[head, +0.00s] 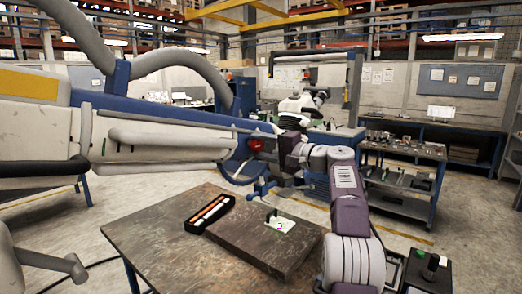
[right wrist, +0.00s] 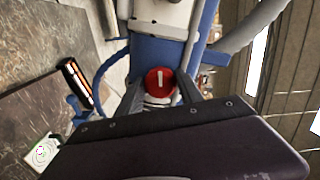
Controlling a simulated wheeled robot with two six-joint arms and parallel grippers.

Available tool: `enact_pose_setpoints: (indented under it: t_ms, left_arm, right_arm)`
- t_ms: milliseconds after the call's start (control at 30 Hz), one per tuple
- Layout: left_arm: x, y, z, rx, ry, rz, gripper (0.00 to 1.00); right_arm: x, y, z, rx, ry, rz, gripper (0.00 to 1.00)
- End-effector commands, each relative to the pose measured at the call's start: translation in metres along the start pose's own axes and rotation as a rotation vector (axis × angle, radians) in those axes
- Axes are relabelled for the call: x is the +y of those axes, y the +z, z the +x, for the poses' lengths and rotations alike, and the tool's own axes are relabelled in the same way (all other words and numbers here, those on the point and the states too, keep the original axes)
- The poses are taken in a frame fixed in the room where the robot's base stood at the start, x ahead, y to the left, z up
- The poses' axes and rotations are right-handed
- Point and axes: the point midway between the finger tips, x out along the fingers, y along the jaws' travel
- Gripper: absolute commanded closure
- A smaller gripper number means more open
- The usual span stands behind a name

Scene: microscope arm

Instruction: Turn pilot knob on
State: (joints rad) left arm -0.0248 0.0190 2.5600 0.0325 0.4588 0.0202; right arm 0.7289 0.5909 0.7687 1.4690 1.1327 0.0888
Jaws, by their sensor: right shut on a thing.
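The pilot knob (right wrist: 160,81) is a round red knob with a white bar mark, on the end of the blue and white microscope arm (right wrist: 159,45). The bar looks nearly upright in the right wrist view. In the head view the red knob (head: 255,146) shows at the end of the long arm (head: 160,130) that reaches in from the left. My right gripper (right wrist: 160,92) has one finger on each side of the knob and is shut on it. In the head view my right gripper (head: 272,146) is small and partly hidden. My left gripper is not in view.
A brown worktable (head: 150,240) stands below, with a black tray of orange and white sticks (head: 209,214) and a small white card (head: 279,226). A grey hose (head: 150,60) curves above the arm. Shelves and benches stand farther back; bare floor lies between.

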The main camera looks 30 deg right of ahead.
Motion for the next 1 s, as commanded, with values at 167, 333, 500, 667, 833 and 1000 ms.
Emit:
enact_pose_setpoints:
  t_ms: [167, 333, 500, 667, 833, 1000]
  left_arm:
    - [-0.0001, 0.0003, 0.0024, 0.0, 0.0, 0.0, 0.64]
    - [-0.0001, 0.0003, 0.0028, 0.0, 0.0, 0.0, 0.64]
    - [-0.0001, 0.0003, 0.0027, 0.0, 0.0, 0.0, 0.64]
    - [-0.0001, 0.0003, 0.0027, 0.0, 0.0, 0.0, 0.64]
    - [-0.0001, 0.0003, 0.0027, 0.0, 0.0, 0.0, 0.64]
    - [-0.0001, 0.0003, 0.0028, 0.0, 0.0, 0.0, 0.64]
  right_arm:
    - [-0.0007, -0.0003, 0.0, 0.002, -0.003, -0.04, 0.97]
    - [-0.0012, -0.0004, 0.0, 0.002, -0.003, -0.055, 0.97]
    - [-0.0016, -0.0004, -0.0001, 0.002, -0.003, -0.056, 0.97]
    - [-0.0018, -0.0005, -0.0002, 0.003, -0.004, -0.056, 0.97]
    - [-0.0014, -0.0004, -0.0001, 0.002, -0.003, -0.055, 0.35]
    - [-0.0009, -0.0002, -0.0001, 0.001, -0.002, -0.055, 0.35]
